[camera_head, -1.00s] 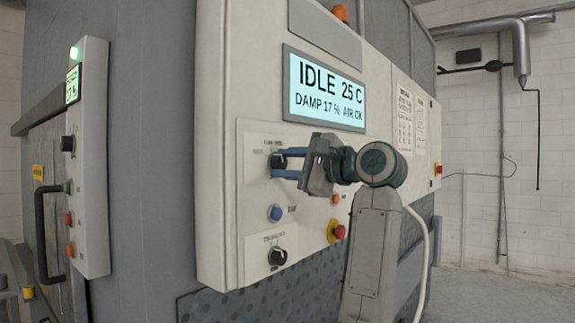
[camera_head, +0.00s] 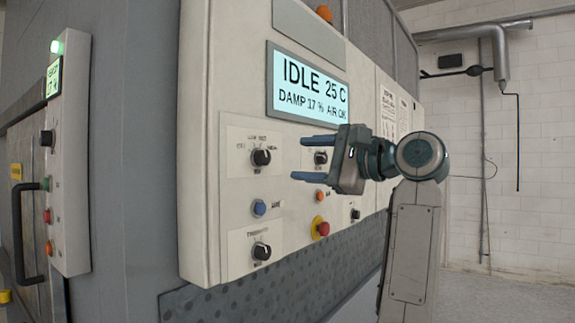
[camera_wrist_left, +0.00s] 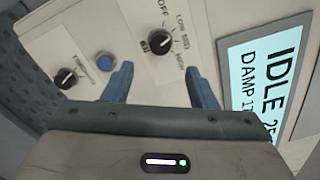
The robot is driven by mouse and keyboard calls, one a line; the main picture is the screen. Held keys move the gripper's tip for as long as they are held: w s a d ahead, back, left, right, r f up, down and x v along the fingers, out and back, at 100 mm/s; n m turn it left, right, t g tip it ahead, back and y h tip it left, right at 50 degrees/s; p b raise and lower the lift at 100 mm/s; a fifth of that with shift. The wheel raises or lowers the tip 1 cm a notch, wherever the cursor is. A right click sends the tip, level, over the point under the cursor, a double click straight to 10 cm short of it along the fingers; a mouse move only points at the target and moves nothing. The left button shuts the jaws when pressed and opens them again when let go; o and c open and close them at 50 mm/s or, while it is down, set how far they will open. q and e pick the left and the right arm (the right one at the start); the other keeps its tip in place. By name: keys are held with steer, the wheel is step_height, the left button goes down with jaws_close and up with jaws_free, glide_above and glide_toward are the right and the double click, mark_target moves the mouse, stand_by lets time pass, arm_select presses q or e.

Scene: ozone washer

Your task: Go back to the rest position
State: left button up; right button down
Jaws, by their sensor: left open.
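My left gripper (camera_head: 297,159) is open and empty in the head view, in front of the panel and to the right of the upper-left black knob (camera_head: 261,157). Its two blue fingers point left, apart from that knob. In the left wrist view the fingers (camera_wrist_left: 158,68) are spread, and the knob (camera_wrist_left: 160,42) shows beyond the gap between them. The control panel (camera_head: 205,200) has a lit display (camera_head: 308,86) reading "IDLE 25 C, DAMP 17 %, AIR OK". Another black knob (camera_head: 320,157) is partly hidden behind the gripper. My right gripper is not in view.
A blue button (camera_head: 259,208), a lower black knob (camera_head: 261,251) and a red emergency button (camera_head: 322,228) stick out of the panel. A door handle (camera_head: 24,240) is at the left. Open floor (camera_head: 490,300) lies at the right, before a white brick wall.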

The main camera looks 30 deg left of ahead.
arm_select(q)
steer(key=shift+s+d, duration=0.1)
steer(key=shift+d, duration=0.8)
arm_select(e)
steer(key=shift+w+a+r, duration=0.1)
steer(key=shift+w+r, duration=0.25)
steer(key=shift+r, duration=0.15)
